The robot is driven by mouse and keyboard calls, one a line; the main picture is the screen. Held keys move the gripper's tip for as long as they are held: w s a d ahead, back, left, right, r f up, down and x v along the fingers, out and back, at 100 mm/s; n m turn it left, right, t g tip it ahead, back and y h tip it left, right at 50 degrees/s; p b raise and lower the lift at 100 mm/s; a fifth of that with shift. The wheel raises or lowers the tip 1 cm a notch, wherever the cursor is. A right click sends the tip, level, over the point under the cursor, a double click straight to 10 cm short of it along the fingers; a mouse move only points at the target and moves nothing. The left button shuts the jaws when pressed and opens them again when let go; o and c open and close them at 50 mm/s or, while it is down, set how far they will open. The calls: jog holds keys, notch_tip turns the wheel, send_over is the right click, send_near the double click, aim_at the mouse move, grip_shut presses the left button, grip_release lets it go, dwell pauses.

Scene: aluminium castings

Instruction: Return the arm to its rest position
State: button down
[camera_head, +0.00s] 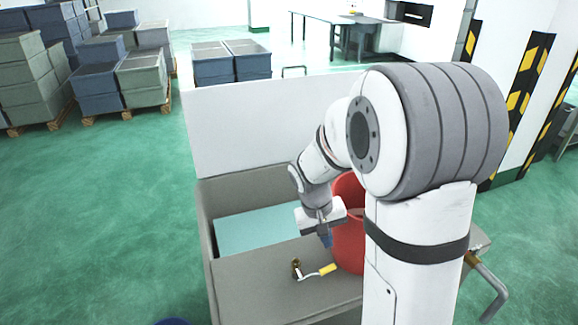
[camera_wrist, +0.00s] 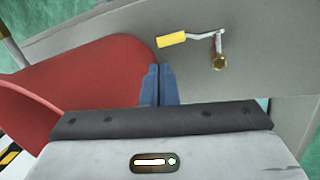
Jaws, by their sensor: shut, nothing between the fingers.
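My gripper (camera_head: 326,240) hangs from the bent arm above the grey workbench, just left of a red bin. In the wrist view its two blue fingers (camera_wrist: 159,84) are together with nothing between them. My arm's large grey and white joint fills the right of the head view and hides part of the bench and the bin.
The red bin (camera_head: 349,243) stands close beside my gripper; it also shows in the wrist view (camera_wrist: 85,85). A crank with a yellow handle (camera_head: 327,269) is on the grey bench (camera_head: 250,290). A teal surface (camera_head: 255,232) and a white panel (camera_head: 260,120) lie behind. Stacked crates (camera_head: 140,80) stand far left.

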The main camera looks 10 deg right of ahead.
jog(key=s+a+r+t+y+p, duration=0.35)
jog(key=s+r+p, duration=0.45)
jog(key=s+r, duration=0.85)
jog(key=n+g+h+b, duration=0.2)
jog(key=g+h+b, duration=0.25)
jog(key=b, duration=0.35)
send_near(326, 268)
jog(key=b+x, duration=0.2)
jog(key=x, duration=0.5)
jog(key=shift+w+d+r, duration=0.1)
